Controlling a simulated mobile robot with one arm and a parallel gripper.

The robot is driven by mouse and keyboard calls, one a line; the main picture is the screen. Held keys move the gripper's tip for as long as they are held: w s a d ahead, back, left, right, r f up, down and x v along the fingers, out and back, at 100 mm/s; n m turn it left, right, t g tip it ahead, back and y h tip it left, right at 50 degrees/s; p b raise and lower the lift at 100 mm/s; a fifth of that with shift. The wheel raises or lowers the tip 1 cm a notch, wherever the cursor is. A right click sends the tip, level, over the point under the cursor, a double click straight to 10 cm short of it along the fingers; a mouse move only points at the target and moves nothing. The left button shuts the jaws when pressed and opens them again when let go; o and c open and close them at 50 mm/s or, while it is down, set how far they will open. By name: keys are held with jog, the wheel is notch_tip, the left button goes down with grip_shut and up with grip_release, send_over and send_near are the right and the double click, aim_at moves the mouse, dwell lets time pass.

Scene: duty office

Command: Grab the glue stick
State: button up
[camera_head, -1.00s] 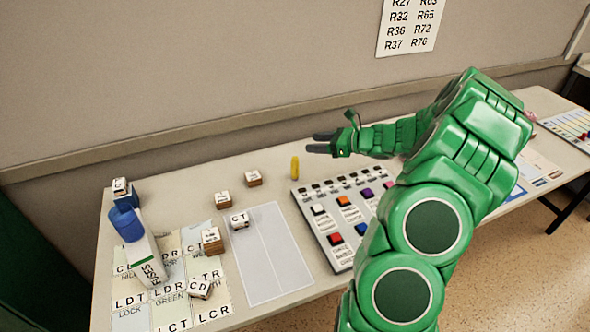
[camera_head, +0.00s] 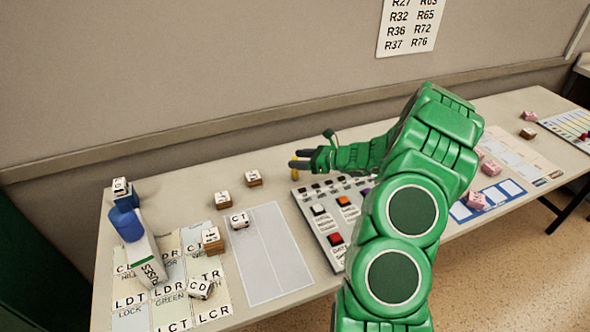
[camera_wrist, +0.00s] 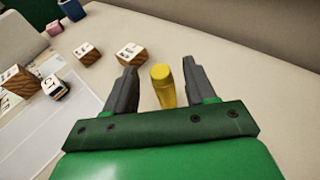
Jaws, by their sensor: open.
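The glue stick is a yellow cylinder standing upright on the table behind the button panel. In the wrist view the glue stick (camera_wrist: 163,86) stands between the two dark fingers of my gripper (camera_wrist: 160,84), with a gap on each side. The base of the glue stick is hidden behind my gripper's palm. In the head view my gripper (camera_head: 297,160) is open around the glue stick (camera_head: 295,171), and its fingers cover part of it.
A button panel (camera_head: 312,218) lies in front of the glue stick. Lettered wooden blocks (camera_head: 253,178) stand to the left. A wall runs behind the table.

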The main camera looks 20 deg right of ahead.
jog(key=shift+x, duration=1)
grip_shut()
jog(key=shift+r, duration=0.5)
jog(key=s+a+r, duration=0.3)
jog(key=s+r, duration=0.9)
jog(key=s, duration=0.1)
jog(key=shift+s, duration=0.3)
